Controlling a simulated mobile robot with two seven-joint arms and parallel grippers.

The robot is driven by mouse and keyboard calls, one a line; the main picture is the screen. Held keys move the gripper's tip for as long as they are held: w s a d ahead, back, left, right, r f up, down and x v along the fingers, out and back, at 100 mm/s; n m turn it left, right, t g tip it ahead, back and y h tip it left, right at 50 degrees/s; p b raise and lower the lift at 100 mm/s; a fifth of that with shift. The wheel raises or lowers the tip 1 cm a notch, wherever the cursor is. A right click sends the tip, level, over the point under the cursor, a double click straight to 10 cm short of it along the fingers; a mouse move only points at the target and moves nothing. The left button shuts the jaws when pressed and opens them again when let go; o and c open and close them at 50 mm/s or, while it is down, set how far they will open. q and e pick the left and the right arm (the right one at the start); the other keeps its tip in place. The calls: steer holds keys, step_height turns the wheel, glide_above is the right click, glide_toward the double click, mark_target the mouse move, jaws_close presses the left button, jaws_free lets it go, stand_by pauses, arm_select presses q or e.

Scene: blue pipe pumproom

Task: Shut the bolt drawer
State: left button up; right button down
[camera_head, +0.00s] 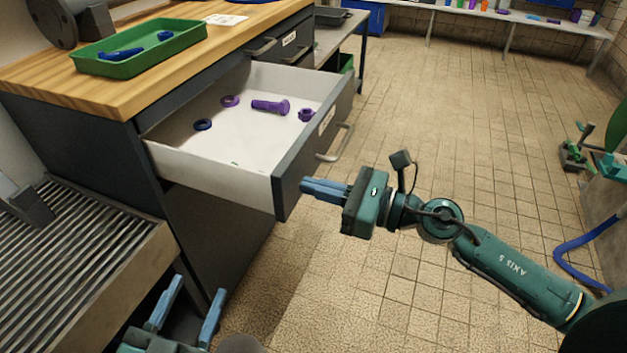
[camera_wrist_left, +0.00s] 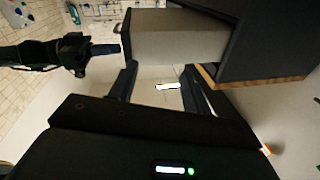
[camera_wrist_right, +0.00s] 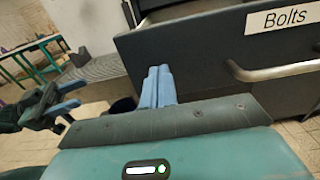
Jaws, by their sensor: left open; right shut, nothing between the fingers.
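The bolt drawer (camera_head: 315,150) is pulled out from the dark cabinet under a wooden top. Its front carries a "Bolts" label (camera_wrist_right: 288,17) and a bar handle (camera_wrist_right: 275,70). A purple bolt (camera_head: 270,106), a purple nut (camera_head: 306,115) and rings (camera_head: 203,125) lie on its white floor. My right gripper (camera_head: 304,187) is shut and empty, its blue fingers pointing at the near lower part of the drawer front; whether they touch it I cannot tell. My left gripper (camera_head: 190,308) is open and empty, low in front of the cabinet side. The drawer's side also shows in the left wrist view (camera_wrist_left: 175,38).
A green tray (camera_head: 140,50) with blue parts stands on the wooden top. Another drawer with a handle (camera_head: 262,47) sits beyond the open one. A slatted metal surface (camera_head: 70,260) is at the left.

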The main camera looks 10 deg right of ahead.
arm_select(q)
steer(key=shift+a, duration=0.15)
arm_select(e)
steer(key=shift+w+a, duration=0.25)
steer(key=shift+a, duration=0.1)
steer(key=shift+a, duration=0.1)
